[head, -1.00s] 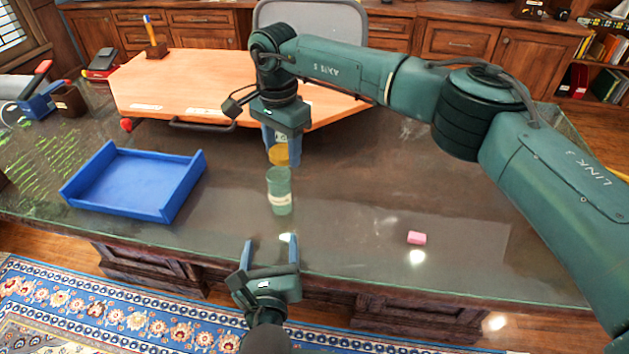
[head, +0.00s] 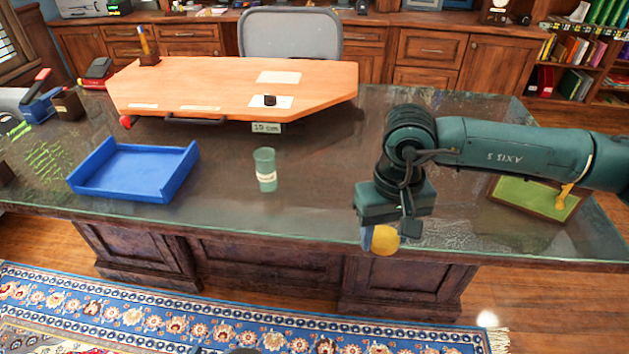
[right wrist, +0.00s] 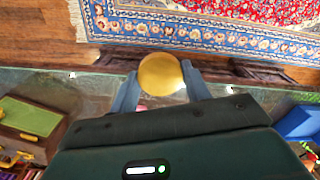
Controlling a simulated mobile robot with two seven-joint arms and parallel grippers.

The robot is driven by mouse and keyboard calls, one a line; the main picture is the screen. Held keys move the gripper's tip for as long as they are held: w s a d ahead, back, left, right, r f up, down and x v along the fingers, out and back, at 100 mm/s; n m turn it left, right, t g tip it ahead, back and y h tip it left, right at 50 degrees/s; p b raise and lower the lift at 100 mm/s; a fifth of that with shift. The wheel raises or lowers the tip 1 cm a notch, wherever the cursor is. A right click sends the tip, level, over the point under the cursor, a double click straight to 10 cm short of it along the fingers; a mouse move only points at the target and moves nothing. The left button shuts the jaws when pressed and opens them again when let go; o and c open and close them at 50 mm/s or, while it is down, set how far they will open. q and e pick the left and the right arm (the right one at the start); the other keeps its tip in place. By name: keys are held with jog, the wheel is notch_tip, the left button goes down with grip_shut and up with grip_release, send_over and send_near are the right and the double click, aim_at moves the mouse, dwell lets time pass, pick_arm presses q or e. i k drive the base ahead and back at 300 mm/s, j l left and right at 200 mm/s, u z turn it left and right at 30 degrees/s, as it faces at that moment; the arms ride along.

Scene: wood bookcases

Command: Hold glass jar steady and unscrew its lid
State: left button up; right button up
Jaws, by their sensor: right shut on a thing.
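The glass jar (head: 265,170) is greenish with a pale label and stands upright and open on the glass-topped desk. The round yellow lid (head: 385,240) is off the jar. My right gripper (head: 376,238) is shut on the lid, well to the right of the jar and near the desk's front edge. In the right wrist view the lid (right wrist: 161,74) sits between the two blue fingers. My left gripper does not show in the head view now.
A blue tray (head: 135,172) lies left of the jar. An orange wooden board (head: 230,85) is behind it. A green framed board (head: 535,195) lies at the right under my right arm. The desk (head: 310,200) is clear between jar and right gripper.

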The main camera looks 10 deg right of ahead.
aim_at(265, 162)
jog(key=i+l+u, duration=0.2)
jog(key=u, duration=0.15)
jog(key=i+l+u, duration=0.2)
jog(key=l+u, duration=0.15)
jog(key=i+l+u, duration=0.15)
jog(key=l+u, duration=0.15)
jog(key=l, duration=0.1)
